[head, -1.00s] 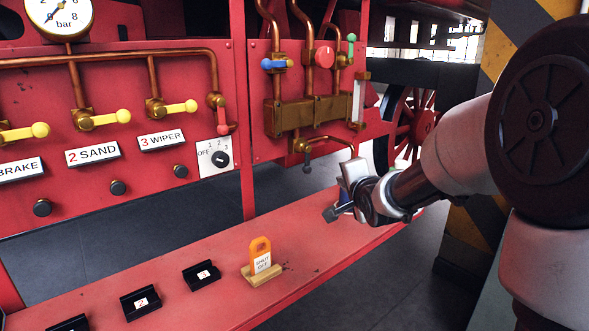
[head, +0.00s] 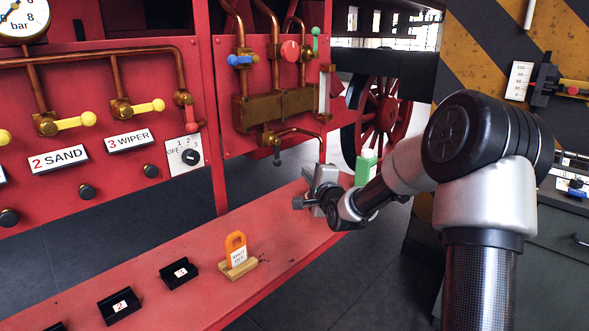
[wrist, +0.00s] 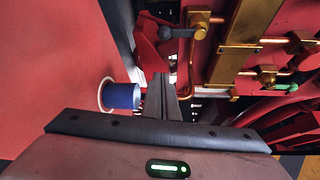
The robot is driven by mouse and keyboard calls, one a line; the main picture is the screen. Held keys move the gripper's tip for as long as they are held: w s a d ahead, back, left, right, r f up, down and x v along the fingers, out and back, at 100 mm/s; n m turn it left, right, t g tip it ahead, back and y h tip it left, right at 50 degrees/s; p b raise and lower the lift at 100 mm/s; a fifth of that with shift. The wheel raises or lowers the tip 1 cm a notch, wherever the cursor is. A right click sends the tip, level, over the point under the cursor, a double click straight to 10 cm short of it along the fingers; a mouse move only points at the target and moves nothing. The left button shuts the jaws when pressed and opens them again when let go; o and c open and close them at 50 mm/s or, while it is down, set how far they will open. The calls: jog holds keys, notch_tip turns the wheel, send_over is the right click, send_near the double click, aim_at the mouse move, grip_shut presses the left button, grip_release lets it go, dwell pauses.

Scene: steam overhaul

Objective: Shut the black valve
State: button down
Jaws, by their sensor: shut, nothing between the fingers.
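The black valve (head: 277,157) is a small dark lever hanging down from a brass body on the pipe under the brass block. In the wrist view its dark lever (wrist: 179,33) sits near the top, pointing left from the brass body (wrist: 201,27). My gripper (head: 302,203) is below and to the right of it in the head view, apart from it, over the red ledge. In the wrist view the fingers (wrist: 163,84) are together and empty, with the lever beyond their tips.
A green bottle (head: 366,167) stands behind my arm. An orange shut-off tag (head: 236,248) in a wooden stand and black holders (head: 179,273) sit on the red ledge (head: 215,290). Blue (head: 240,60), red (head: 290,51) and green (head: 316,33) handles are above. A blue cylinder (wrist: 122,96) is left of the fingers.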

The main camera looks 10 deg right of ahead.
aim_at(277, 153)
jog(key=w+a+b, duration=0.2)
jog(key=w+a, duration=0.2)
jog(key=w, duration=0.3)
jog(key=shift+w+a, duration=0.35)
